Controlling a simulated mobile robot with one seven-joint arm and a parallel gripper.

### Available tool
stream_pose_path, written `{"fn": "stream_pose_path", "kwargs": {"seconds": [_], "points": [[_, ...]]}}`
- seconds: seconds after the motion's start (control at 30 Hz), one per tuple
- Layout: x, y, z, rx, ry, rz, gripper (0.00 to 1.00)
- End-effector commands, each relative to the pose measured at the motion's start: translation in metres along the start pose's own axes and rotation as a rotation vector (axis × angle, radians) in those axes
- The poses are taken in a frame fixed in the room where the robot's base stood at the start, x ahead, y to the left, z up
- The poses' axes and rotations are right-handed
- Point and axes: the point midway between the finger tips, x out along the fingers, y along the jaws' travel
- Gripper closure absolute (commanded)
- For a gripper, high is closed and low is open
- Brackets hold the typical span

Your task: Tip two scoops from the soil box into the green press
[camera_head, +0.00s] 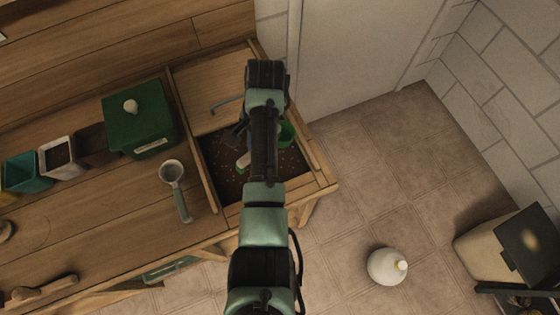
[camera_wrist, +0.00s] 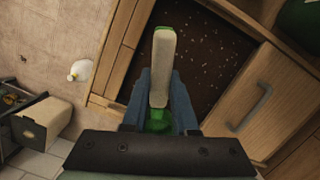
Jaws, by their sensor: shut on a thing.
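The soil box (camera_head: 222,168) is a wooden bin of dark speckled soil on the bench, with its wooden lid (camera_head: 205,92) covering the back part. My gripper (camera_wrist: 162,100) is shut on a scoop with a cream handle (camera_wrist: 163,65) and green ends. In the head view the handle (camera_head: 243,160) and a green part of the scoop (camera_head: 287,133) show beside my arm, over the soil box. A green lidded box with a pale knob (camera_head: 139,125), apparently the press, stands left of the soil box.
Teal (camera_head: 22,172) and pale (camera_head: 58,157) pots stand to the left. A hand tool (camera_head: 45,290) lies at front left. On the floor are a white bottle (camera_head: 387,266) and a bin (camera_head: 500,245).

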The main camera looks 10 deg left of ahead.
Motion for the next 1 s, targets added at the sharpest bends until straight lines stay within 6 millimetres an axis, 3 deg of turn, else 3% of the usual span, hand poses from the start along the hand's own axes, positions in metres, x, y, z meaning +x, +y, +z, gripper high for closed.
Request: {"fn": "stream_pose_path", "kwargs": {"seconds": [0.2,0.5,0.7,1.0], "points": [[0.005,-0.054,0.012,0.337,-0.093,-0.078,1.00],[0.012,-0.112,0.030,0.791,-0.205,-0.236,1.00],[0.013,-0.130,0.035,0.956,-0.238,-0.307,1.00],[0.024,-0.131,0.033,0.992,-0.279,-0.341,1.00]]}}
